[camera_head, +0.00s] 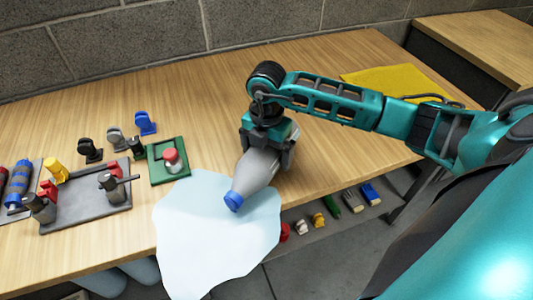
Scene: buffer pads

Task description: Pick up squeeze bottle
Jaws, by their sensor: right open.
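The squeeze bottle (256,171) has a grey body and a blue cap (234,200). It is slanted in the picture, with its cap toward the front over a pale blue sheet (210,240). My right gripper (267,155) is over the bottle's back end, with its dark fingers on either side of the body. The fingers are open; whether they touch the bottle is hard to tell. The far end of the bottle is hidden under the gripper. My left gripper is not in view.
A grey tray (85,218) with small tools, a green plate (168,172) with a red knob, and several stamp-like items stand at the left. A yellow cloth (395,80) lies at the back right. A lower shelf (325,225) holds small items.

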